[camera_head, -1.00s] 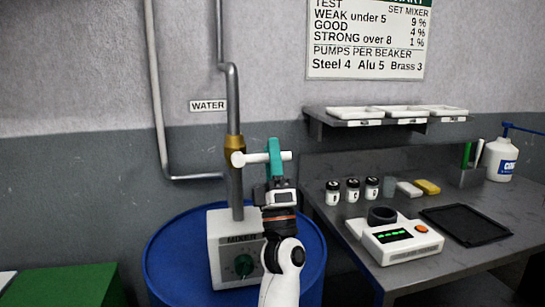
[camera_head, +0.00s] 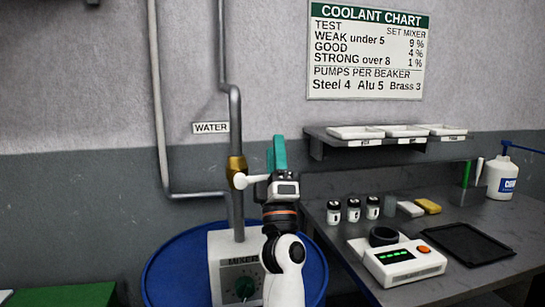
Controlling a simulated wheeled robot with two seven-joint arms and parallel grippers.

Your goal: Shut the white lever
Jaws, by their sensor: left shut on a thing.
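The white lever (camera_head: 252,181) sticks out to the right from the brass valve (camera_head: 236,168) on the vertical water pipe. Its far end is hidden behind my left gripper. My left gripper (camera_head: 279,154) has teal fingers pointing up and is shut on the lever, though its own body hides the grip. Its arm rises from the bottom, in front of the mixer. My right gripper is not in view.
The grey mixer box (camera_head: 221,267) with a green knob stands on a blue drum (camera_head: 169,266) under the pipe. At right, a bench holds a meter (camera_head: 404,262), a black tray (camera_head: 466,243), small jars and a bottle (camera_head: 500,177). A shelf (camera_head: 322,141) hangs above.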

